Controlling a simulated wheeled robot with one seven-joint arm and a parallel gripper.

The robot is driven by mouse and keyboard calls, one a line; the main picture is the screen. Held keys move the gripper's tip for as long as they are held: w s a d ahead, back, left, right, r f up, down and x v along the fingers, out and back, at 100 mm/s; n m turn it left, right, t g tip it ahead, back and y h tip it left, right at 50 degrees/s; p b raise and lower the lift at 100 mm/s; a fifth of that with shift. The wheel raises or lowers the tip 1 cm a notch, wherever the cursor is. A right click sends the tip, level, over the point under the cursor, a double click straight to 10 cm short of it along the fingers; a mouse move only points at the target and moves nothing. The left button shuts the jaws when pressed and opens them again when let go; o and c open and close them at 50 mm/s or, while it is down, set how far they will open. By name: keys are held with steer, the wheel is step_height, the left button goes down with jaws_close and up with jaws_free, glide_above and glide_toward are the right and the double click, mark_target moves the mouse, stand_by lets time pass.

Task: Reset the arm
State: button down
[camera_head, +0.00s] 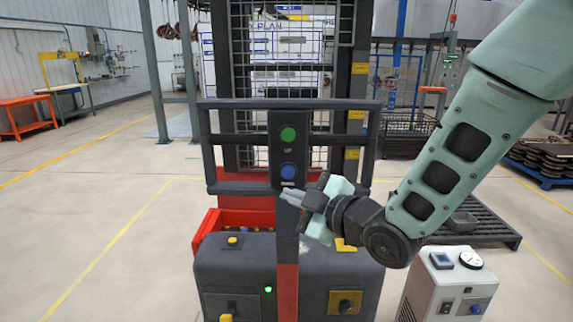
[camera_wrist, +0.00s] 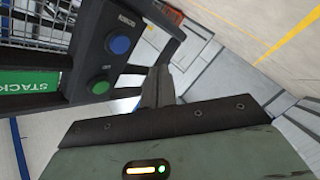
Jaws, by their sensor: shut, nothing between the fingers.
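My arm reaches in from the upper right in the head view. My gripper (camera_head: 290,196) is shut and empty. Its fingertips are close to the blue button (camera_head: 288,171), just below it, on the dark control box (camera_head: 288,145) of a lift machine. A green button (camera_head: 288,134) sits above the blue one. In the wrist view my shut gripper (camera_wrist: 158,86) points toward the machine's frame. The blue button (camera_wrist: 120,45) and green button (camera_wrist: 99,86) lie to its left there. I cannot tell whether the fingertips touch anything.
A white device with a gauge (camera_head: 447,285) stands at the lower right, near a dark pallet (camera_head: 490,228). An orange table (camera_head: 28,115) is far left. The left floor is clear.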

steer(key=s+d+f+m+g+h, duration=0.3)
steer(key=s+d+g, duration=0.1)
steer(key=s, duration=0.5)
steer(key=s+d+f+m+g+h+b, duration=0.1)
steer(key=s+d+f+m+g+h, duration=0.1)
steer(key=s, duration=0.8)
steer(key=s+d+f+m+g+h+b, duration=0.1)
steer(key=s+d+f+m+g+h, duration=0.2)
steer(key=s, duration=0.6)
steer(key=d+m+g+h, duration=0.2)
steer(key=d+g, duration=0.1)
steer(key=shift+s+d+f+h, duration=0.15)
steer(key=shift+d+f+h, duration=0.1)
steer(key=shift+f+h, duration=0.1)
steer(key=shift+f, duration=0.1)
